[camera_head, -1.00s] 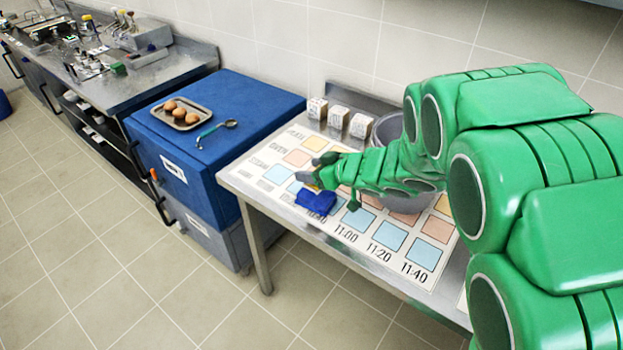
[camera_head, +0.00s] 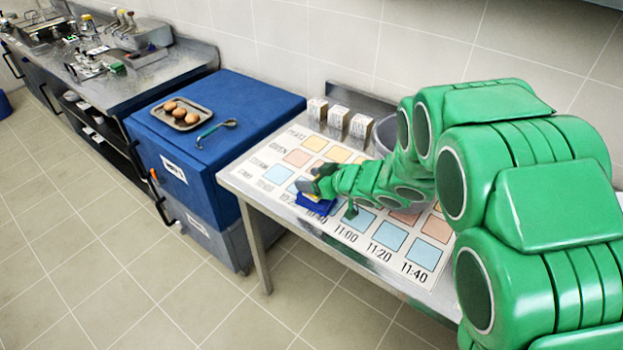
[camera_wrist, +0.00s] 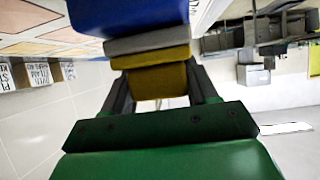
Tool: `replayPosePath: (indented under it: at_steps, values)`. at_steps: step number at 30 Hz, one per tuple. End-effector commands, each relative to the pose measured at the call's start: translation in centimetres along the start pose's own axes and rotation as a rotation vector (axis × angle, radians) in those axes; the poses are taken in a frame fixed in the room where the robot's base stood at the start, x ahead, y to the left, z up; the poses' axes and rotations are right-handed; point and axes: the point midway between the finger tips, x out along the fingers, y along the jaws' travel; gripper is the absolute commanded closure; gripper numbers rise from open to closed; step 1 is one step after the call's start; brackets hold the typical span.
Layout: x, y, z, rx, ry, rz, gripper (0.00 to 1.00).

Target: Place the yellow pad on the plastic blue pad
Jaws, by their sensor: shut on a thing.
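The blue pad (camera_head: 314,205) lies on the printed sheet near the front edge of the steel table. It also fills the top of the wrist view (camera_wrist: 130,14). The yellow pad (camera_wrist: 152,80) is between the fingers of my gripper (camera_wrist: 150,72), with a grey layer on its side facing the blue pad. My gripper (camera_head: 312,187) is shut on the yellow pad and holds it right at the blue pad. In the head view, only a thin strip of yellow (camera_head: 307,195) shows under the fingers. I cannot tell whether the two pads touch.
The sheet (camera_head: 343,250) has coloured squares and printed times. Several small labelled boxes (camera_head: 338,118) and a grey pot (camera_head: 384,134) stand at the back.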

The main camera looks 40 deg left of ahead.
Motion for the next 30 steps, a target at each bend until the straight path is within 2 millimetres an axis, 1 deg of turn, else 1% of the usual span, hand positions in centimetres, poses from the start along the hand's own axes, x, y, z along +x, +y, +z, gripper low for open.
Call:
replayPosePath:
  at_steps: [2,3,7,16,20,23,30]
  values:
    - [0.1,0.0,0.2,0.0,0.0,0.0,0.73]
    - [0.1,0.0,0.2,0.0,0.0,-0.001,0.37]
    - [0.1,0.0,0.2,0.0,0.0,0.0,0.18]
    - [0.1,0.0,0.1,0.0,0.0,0.0,0.17]
    - [-0.4,0.0,-0.1,0.001,0.0,0.001,0.17]
    - [-1.3,0.1,-0.1,0.001,0.0,0.001,0.17]
    - [-4.6,0.1,-0.1,-0.001,-0.001,0.004,0.17]
